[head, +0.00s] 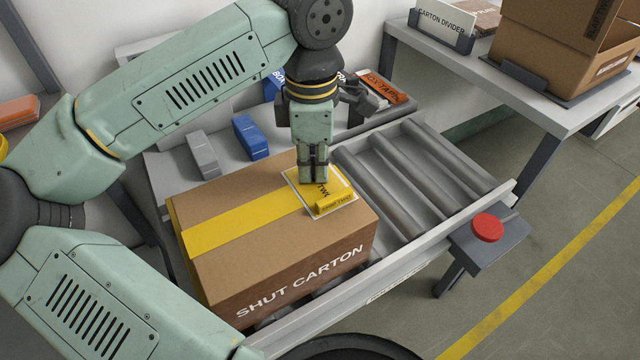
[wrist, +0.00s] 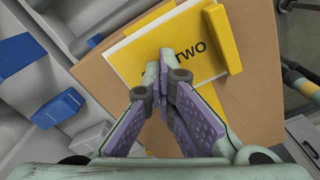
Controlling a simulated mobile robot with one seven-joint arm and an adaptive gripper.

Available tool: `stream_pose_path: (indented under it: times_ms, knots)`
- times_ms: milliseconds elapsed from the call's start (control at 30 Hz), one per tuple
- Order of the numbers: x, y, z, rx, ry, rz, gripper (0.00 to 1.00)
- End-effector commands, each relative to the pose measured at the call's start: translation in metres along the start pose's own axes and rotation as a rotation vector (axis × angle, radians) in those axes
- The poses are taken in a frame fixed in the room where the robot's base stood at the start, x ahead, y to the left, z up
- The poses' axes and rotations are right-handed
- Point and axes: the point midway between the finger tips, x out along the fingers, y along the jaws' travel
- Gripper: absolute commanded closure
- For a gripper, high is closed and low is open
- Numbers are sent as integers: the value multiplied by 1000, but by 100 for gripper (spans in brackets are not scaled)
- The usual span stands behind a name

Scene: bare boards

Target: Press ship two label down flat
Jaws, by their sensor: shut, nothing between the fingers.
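The ship two label (head: 338,192) lies on top of the closed brown carton (head: 235,265), near its right end and over the yellow tape strip (head: 240,222). The label is yellow with a white border, and "TWO" is readable on it in the wrist view (wrist: 145,62). A raised yellow bar lies along one edge of the label (wrist: 223,40). My gripper (head: 314,180) is shut and empty, pointing down over the label. Its fingers hide part of the label's print in the wrist view (wrist: 170,60). I cannot tell whether the fingertips touch it.
The carton stands on a roller conveyor (head: 420,180) with bare rollers to its right. A red button (head: 487,227) is on a side plate. Blue (head: 250,138) and grey (head: 203,153) blocks lie behind the carton. An open carton (head: 560,45) stands on the back-right table.

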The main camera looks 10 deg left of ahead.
Motion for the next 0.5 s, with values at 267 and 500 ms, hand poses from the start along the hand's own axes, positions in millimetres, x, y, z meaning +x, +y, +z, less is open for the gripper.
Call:
stream_pose_path:
  times_ms: [267, 500]
  knots:
    - [-26, 0, 0, 0, -1, 3, 100]
    - [-46, 1, 0, 0, -2, 4, 100]
